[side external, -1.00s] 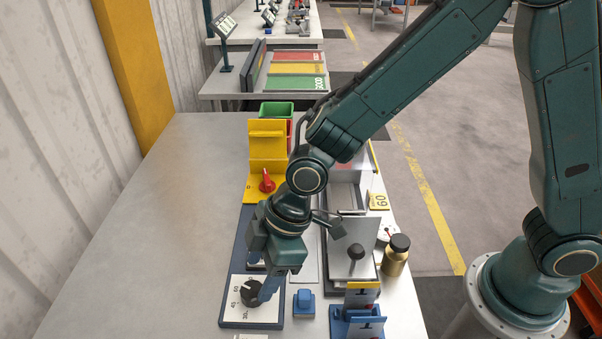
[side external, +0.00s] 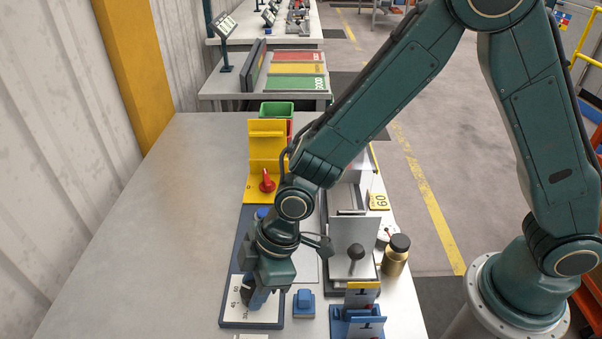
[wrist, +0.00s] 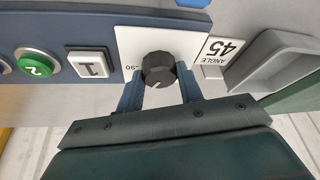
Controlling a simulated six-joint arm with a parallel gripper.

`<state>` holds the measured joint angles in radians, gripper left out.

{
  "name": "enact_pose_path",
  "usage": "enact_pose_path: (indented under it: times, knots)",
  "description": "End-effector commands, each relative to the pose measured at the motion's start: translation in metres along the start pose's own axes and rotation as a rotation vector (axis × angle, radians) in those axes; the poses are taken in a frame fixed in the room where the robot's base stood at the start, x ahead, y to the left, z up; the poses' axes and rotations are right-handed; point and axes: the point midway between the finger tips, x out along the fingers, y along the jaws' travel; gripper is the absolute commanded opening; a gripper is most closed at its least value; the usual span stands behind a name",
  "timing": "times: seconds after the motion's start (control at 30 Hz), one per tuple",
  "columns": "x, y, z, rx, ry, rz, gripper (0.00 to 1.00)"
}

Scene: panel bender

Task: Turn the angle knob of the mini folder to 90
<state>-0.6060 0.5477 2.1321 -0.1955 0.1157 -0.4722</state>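The angle knob (wrist: 158,70) is black and round, with a white mark towards the bottom in the wrist view. It sits on a white dial plate (wrist: 124,42), where an upside-down 90 shows left of the knob. In the side view the dial plate (side external: 233,312) shows scale numbers, and the knob is mostly hidden by my gripper (side external: 258,297). In the wrist view my gripper (wrist: 160,88) has one blue finger on each side of the knob. Whether both fingers press on it is unclear. An upside-down card reading ANGLE 45 (wrist: 216,50) lies beside the plate.
A green button (wrist: 36,64) and a white key marked 1 (wrist: 92,63) lie left of the dial in the wrist view. In the side view, a blue block (side external: 304,303), a brass bottle (side external: 396,256) and a yellow bracket (side external: 267,150) stand nearby. The left bench top is clear.

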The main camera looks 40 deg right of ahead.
Motion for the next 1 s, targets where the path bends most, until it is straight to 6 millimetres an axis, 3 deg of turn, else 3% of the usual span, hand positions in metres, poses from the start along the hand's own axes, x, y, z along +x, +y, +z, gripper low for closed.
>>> enact_pose_path:
  times: [0.03, 0.1, 0.57, 1.0]
  knots:
    - [-0.0001, 0.0000, 0.0000, 0.000, 0.000, 0.000, 0.25]
    - [-0.0001, 0.0001, 0.0000, 0.000, 0.000, 0.000, 0.14]
    - [-0.0003, -0.0005, 0.0001, 0.062, -0.001, 0.026, 0.14]
    - [0.0002, -0.0036, -0.0005, 0.333, -0.001, 0.139, 0.14]
